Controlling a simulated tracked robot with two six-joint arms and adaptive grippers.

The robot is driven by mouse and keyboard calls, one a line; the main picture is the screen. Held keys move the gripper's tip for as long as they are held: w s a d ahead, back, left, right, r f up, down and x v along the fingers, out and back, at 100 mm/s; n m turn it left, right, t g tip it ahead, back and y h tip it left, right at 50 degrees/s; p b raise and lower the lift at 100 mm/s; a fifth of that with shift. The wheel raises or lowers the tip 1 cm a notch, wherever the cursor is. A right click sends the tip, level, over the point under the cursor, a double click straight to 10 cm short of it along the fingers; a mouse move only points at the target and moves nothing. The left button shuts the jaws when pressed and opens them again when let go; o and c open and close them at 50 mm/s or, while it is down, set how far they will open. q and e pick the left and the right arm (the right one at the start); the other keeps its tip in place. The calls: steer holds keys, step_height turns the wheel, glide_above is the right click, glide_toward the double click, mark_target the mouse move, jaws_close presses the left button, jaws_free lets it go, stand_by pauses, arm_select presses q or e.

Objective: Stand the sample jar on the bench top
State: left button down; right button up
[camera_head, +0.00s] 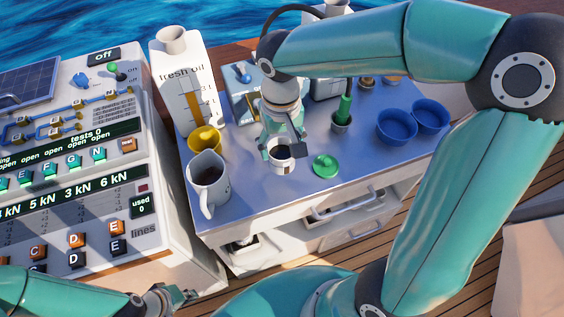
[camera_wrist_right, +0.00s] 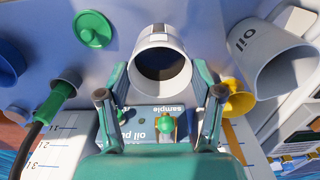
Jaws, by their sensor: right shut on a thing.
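The sample jar (camera_head: 290,161) is a small white open cup with a dark inside, at the middle of the bench top (camera_head: 258,193). It also shows in the right wrist view (camera_wrist_right: 160,50), mouth facing the camera. My right gripper (camera_head: 283,147) points down and is shut on the jar, with a finger on either side. The jar looks upright; whether its base touches the bench top I cannot tell. A green round lid (camera_head: 325,165) lies on the bench just right of the jar. My left gripper (camera_head: 178,294) is low at the left, away from the bench, and its jaws are unclear.
A grey oil jug (camera_head: 208,183) and a yellow funnel-like cup (camera_head: 205,139) stand left of the jar. A fresh oil container (camera_head: 180,85) stands behind them. A green-handled tool in a holder (camera_head: 341,120) and two blue bowls (camera_head: 396,126) are right. The front bench strip is clear.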

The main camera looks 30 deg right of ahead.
mark_target(281, 165)
steer(key=shift+f, duration=3.85)
steer(key=shift+s, duration=0.1)
steer(key=shift+f+b, duration=0.15)
steer(key=shift+b, duration=0.15)
steer(key=o, duration=1.4)
step_height(281, 165, up, 12)
steer(key=shift+r+p, duration=0.2)
steer(key=shift+p, duration=0.3)
